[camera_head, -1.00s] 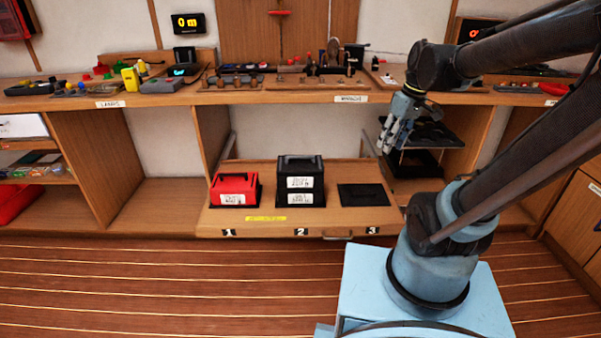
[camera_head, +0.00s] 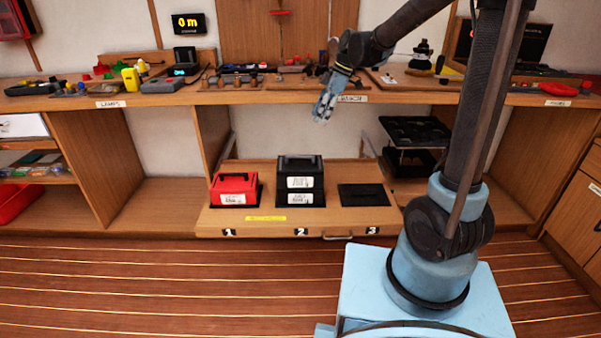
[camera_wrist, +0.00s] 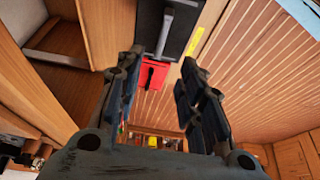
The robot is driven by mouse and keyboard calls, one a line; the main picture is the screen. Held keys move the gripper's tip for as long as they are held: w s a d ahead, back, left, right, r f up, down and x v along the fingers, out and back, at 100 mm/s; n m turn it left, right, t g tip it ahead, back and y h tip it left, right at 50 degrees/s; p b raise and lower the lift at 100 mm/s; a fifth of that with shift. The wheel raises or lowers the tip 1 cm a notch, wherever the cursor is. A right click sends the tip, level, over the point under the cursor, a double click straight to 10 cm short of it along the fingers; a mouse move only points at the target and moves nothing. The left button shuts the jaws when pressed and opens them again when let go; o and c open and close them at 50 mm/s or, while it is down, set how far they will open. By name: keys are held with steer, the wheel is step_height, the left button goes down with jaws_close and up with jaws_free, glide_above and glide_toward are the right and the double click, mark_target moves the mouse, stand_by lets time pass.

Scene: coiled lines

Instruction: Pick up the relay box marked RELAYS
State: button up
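No label is clear enough to read as RELAYS. A black stack of two boxes (camera_head: 300,176) with a top handle and two white labels stands at position 2 of the low wooden tray. A red box (camera_head: 232,187) with a dark handle and a white label stands at position 1. My gripper (camera_head: 324,110) is in the air, above and a little right of the black stack, touching nothing. In the wrist view, the fingers of my gripper (camera_wrist: 163,64) are apart and empty. Beyond them show the black top box (camera_wrist: 181,31) and the red box (camera_wrist: 153,74).
A flat black pad (camera_head: 363,195) lies bare at position 3. The wooden tray (camera_head: 322,216) has a yellow strip and a front handle. The workbench edge (camera_head: 232,98) runs behind and above, with tools on it. A dark shelf rack (camera_head: 415,135) stands to the right.

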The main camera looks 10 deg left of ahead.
glide_toward(300, 168)
steer(key=w, duration=0.1)
steer(key=w+a, duration=0.1)
steer(key=w, duration=0.2)
steer(key=shift+a+f, duration=0.15)
steer(key=shift+a, duration=0.25)
steer(key=shift+s+x, duration=0.1)
steer(key=shift+x, duration=1.25)
steer(key=shift+s+x, duration=0.15)
steer(key=shift+x, duration=1.15)
jaws_close()
